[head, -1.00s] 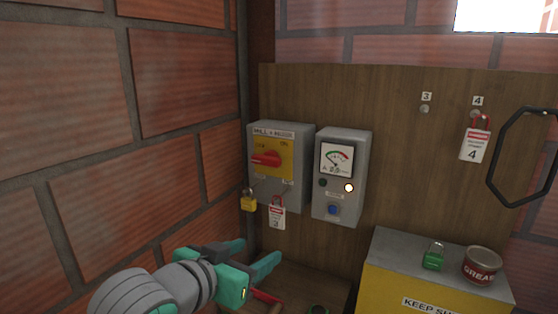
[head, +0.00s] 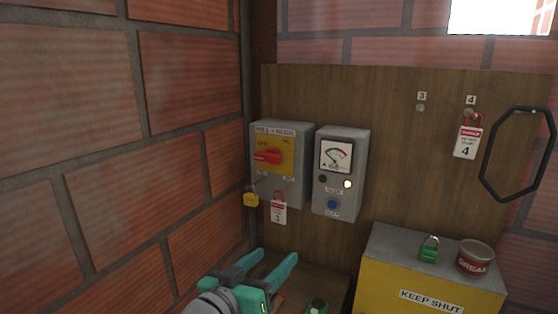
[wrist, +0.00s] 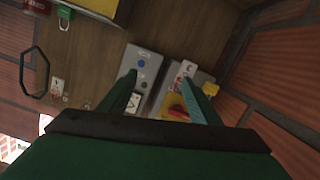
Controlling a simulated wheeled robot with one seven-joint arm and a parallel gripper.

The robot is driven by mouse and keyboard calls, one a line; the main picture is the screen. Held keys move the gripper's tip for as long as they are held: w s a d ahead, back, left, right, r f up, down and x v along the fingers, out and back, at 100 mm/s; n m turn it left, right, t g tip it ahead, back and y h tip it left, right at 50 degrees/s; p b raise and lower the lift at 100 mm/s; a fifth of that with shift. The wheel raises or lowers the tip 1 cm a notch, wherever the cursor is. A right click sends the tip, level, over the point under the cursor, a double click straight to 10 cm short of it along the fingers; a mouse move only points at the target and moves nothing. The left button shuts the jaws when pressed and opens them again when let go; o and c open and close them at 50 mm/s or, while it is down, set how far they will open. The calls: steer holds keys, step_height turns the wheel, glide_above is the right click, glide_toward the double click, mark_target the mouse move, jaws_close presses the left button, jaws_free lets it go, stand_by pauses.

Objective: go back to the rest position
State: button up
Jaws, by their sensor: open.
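My gripper (head: 264,268) is low in the head view, in front of the board and below the grey boxes. Its teal fingers are spread with nothing between them. In the wrist view the two fingers (wrist: 168,93) point toward the switch box and the meter box, apart from both. The switch box (head: 279,190) has a red handle on a yellow plate. A yellow padlock (head: 251,199) and a red tag lock numbered 3 (head: 279,211) hang at its lower edge. The meter box (head: 340,170) beside it has a lit lamp and a blue button.
A yellow cabinet (head: 400,273) stands at the right, with a green padlock (head: 429,250) and a grease tin (head: 475,257) on top. Tag lock 4 (head: 467,140) and a black octagonal ring (head: 517,153) hang above. A brick wall (head: 185,90) closes the left side.

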step_height(320, 180, down, 13)
steer(key=d+n+t+y, duration=0.1)
steer(key=n+t+y, duration=0.2)
steer(key=n, duration=0.3)
steer(key=s+d+f+n+y, duration=0.1)
steer(key=s+f+n+y, duration=0.25)
steer(key=s+f, duration=1)
steer(key=s+f+m, duration=0.3)
steer(key=s+f, duration=0.1)
steer(key=s, duration=0.8)
steer(key=s+f+m+g+y, duration=0.1)
steer(key=s+f+m, duration=0.2)
steer(key=s, duration=1)
steer(key=shift+a+f+g, duration=0.15)
steer(key=shift+f+g, duration=0.15)
steer(key=shift+f, duration=0.2)
steer(key=shift+y, duration=0.25)
